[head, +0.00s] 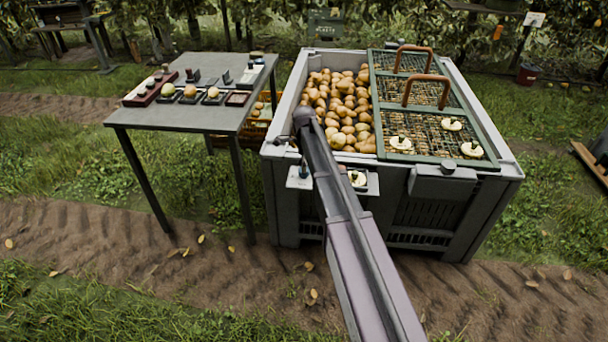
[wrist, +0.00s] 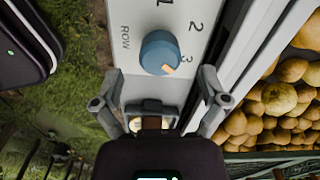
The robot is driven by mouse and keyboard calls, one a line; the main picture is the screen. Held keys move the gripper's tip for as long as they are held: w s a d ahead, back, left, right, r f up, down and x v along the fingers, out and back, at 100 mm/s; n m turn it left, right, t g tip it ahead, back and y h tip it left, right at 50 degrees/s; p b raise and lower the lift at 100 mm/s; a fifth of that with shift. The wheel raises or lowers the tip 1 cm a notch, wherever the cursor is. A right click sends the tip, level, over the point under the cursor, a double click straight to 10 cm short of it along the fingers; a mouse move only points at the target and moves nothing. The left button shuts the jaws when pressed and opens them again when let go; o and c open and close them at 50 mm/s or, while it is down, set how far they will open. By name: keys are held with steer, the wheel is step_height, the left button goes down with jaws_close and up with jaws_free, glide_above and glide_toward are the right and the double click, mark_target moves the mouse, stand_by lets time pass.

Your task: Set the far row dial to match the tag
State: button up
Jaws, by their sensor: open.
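In the wrist view a round blue dial (wrist: 160,52) with an orange mark sits on a white plate (wrist: 133,22) printed ROW, with 2 and 3 readable. The orange mark faces the lower right, nearest the 3. My gripper (wrist: 158,88) is open; its two fingers stand apart, either side of the area just below the dial, with nothing held. My arm hides the gripper there. I cannot tell which card is the tag; none is readable.
A grey bin (head: 493,184) holds many pears (head: 340,105) and a green mesh lid (head: 430,95) with brown handles. A grey table (head: 190,117) with small items stands left. A white card (head: 535,18) and a green sign (head: 325,28) stand at the back. Grass lies around.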

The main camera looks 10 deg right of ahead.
steer(key=shift+f+b, duration=1.2)
steer(key=shift+f, duration=0.25)
steer(key=c, duration=1.1)
